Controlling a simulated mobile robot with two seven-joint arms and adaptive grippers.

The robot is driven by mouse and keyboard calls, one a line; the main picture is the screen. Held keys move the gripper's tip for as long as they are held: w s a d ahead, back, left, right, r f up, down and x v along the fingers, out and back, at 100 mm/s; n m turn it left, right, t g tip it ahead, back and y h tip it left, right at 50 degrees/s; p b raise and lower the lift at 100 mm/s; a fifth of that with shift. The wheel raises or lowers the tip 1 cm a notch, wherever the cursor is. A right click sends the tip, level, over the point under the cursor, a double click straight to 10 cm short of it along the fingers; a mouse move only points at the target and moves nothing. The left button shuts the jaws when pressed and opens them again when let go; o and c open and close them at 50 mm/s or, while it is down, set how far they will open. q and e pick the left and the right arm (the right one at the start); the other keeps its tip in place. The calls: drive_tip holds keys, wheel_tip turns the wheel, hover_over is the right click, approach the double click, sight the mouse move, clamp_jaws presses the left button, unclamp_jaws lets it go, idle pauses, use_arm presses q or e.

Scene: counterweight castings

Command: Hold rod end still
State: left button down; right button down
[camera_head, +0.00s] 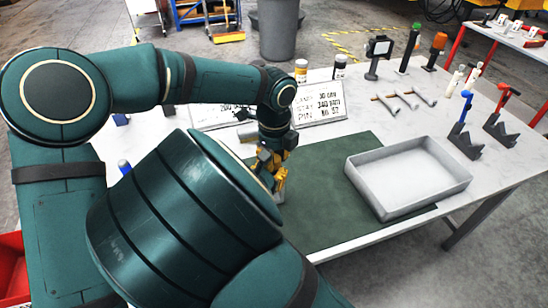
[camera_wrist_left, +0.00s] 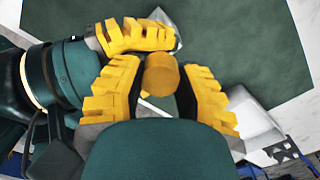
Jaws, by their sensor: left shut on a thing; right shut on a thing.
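My left gripper (camera_head: 268,164) points down over the green mat (camera_head: 325,215), its yellow fingers close together. In the left wrist view its yellow-padded fingers (camera_wrist_left: 162,92) are shut on a brass-coloured round rod end (camera_wrist_left: 161,74), seen nearly end-on. My right gripper (camera_wrist_left: 138,38) comes in from the left of that view, just beyond the rod end, with yellow finger pads. A light grey faceted metal piece (camera_wrist_left: 166,18) shows at its tip, and it appears shut on this. My own arm hides most of the right gripper in the head view.
A grey empty tray (camera_head: 410,177) lies right of the grippers, partly on the mat. White lettered signs (camera_head: 320,103) stand behind. Black stands with blue (camera_head: 465,135) and red (camera_head: 499,127) tools are at the right, and small T-handled tools (camera_head: 405,99) lie behind the tray.

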use_arm(q)
drive_tip(key=m, duration=0.7)
drive_tip(key=shift+s, duration=0.1)
drive_tip(key=c, duration=0.7)
unclamp_jaws()
drive_tip(key=shift+c, duration=0.2)
drive_tip(key=shift+r, duration=2.3)
